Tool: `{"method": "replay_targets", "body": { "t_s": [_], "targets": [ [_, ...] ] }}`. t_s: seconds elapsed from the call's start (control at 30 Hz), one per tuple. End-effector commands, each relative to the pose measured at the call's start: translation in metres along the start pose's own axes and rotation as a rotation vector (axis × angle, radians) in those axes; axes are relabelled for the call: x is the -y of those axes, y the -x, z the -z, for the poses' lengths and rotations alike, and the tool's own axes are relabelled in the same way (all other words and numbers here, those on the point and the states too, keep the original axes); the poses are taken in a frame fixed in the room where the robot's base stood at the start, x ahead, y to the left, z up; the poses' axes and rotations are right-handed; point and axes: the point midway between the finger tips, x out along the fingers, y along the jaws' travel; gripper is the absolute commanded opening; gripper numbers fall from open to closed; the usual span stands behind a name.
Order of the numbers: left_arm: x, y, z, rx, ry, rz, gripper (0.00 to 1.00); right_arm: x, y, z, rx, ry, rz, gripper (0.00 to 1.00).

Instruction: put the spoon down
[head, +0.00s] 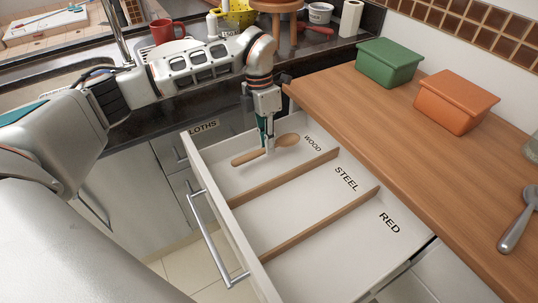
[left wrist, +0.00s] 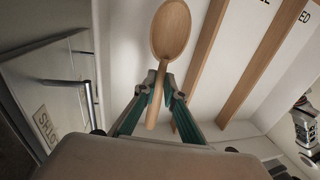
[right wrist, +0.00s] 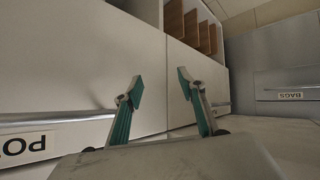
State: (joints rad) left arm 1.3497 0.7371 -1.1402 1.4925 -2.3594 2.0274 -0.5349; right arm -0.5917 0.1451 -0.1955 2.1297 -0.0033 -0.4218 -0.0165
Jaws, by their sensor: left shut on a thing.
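A wooden spoon (head: 248,154) is in the open drawer's WOOD compartment (head: 308,158), the one at the back. My left gripper (head: 267,148) is shut on the spoon's handle, pointing down into that compartment. In the left wrist view the spoon (left wrist: 171,32) shows its bowl beyond the fingers, and the left gripper (left wrist: 162,95) has a finger on each side of the handle. Whether the spoon touches the drawer floor I cannot tell. My right gripper (right wrist: 158,85) is open and empty in front of pale cabinet fronts in the right wrist view.
Wooden dividers (head: 290,178) part the drawer into compartments marked WOOD, STEEL and RED. A wooden counter (head: 425,125) along the right holds a green box (head: 390,64), an orange box (head: 455,103) and a metal spoon (head: 516,222). A red mug (head: 167,32) stands behind my left arm.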

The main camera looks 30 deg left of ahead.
Motion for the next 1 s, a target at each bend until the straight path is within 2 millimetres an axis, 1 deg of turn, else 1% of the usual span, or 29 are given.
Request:
{"method": "replay_targets", "body": {
  "t_s": [0.03,0.1,0.23,0.4,0.5,0.63,0.87,0.9,0.93,0.97,1.0],
  "targets": [
    [-0.001,-0.006,0.0,-0.001,0.0,0.002,0.0,-0.001,-0.001,0.003,-0.006,0.002,0.0,0.4],
    [-0.002,-0.008,-0.001,0.001,0.0,0.001,0.0,-0.001,-0.002,0.005,-0.011,0.004,0.0,0.4],
    [-0.003,-0.016,-0.001,0.001,-0.001,0.0,0.0,-0.001,-0.002,0.001,-0.006,0.009,0.004,0.4],
    [-0.008,-0.042,0.0,-0.003,0.0,0.004,0.0,0.003,-0.002,-0.009,0.009,0.011,0.012,0.4],
    [-0.011,-0.052,0.0,-0.002,0.0,0.002,0.0,0.004,-0.002,-0.005,0.002,0.009,0.014,0.4],
    [-0.011,-0.05,-0.001,0.002,-0.001,-0.001,0.0,0.004,-0.001,0.003,-0.011,0.008,0.013,0.4],
    [-0.011,-0.052,-0.001,0.002,-0.001,-0.001,0.0,0.004,-0.001,0.002,-0.008,0.006,0.012,0.4],
    [-0.012,-0.052,-0.001,0.002,-0.002,-0.001,0.15,0.004,-0.001,0.001,-0.008,0.005,0.012,0.4],
    [-0.012,-0.052,-0.001,0.002,-0.002,-0.001,0.23,0.004,-0.001,0.001,-0.007,0.005,0.012,0.4],
    [-0.011,-0.052,-0.001,0.002,-0.002,-0.001,0.27,0.004,-0.002,0.001,-0.007,0.004,0.011,0.4],
    [-0.012,-0.052,-0.001,0.002,-0.001,-0.001,0.27,0.004,-0.002,0.001,-0.007,0.004,0.011,0.4]
  ]
}}
